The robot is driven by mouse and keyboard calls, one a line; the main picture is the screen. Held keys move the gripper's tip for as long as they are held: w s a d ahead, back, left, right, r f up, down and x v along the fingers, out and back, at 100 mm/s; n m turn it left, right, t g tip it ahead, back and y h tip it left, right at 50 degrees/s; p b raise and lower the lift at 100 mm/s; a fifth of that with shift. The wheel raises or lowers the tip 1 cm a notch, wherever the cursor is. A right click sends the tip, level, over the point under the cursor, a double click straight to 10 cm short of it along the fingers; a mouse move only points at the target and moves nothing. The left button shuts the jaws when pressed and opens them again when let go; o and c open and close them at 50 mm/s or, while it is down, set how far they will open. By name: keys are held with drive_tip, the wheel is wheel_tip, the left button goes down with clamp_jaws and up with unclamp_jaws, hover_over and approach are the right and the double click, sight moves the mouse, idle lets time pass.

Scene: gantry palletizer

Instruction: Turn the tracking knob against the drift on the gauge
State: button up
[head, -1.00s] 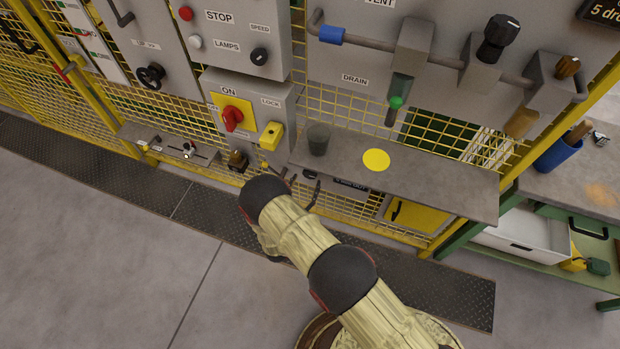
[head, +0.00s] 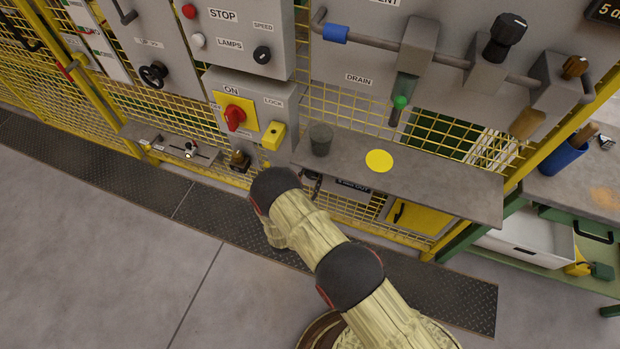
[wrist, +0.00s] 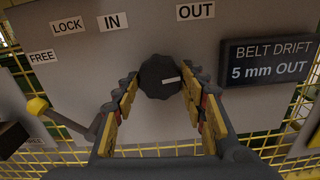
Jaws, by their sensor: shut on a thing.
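In the wrist view the dark, lobed tracking knob (wrist: 158,70) sits on a grey panel (wrist: 225,22), with a small pale mark on its face toward the right. My gripper (wrist: 161,88) is shut on the knob, with one yellow-padded finger on each side. The IN label (wrist: 115,21) is above left of the knob and the OUT label (wrist: 196,11) above right. The gauge display (wrist: 267,62) right of the knob reads "BELT DRIFT 5 mm OUT".
A lever with a yellow end (wrist: 37,105) stands left of my gripper, below the FREE label (wrist: 43,57) and LOCK label (wrist: 67,26). A grey shelf (head: 440,188) with a dark cup (head: 321,140) juts out above the panel. Yellow mesh surrounds it.

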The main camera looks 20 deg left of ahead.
drive_tip(key=c, duration=0.5)
drive_tip(key=shift+n, duration=0.3)
drive_tip(key=shift+c, duration=0.2)
drive_tip(key=o, duration=1.1)
drive_tip(key=shift+o, duration=0.3)
drive_tip(key=s+a, duration=0.1)
drive_tip(key=s, duration=1.1)
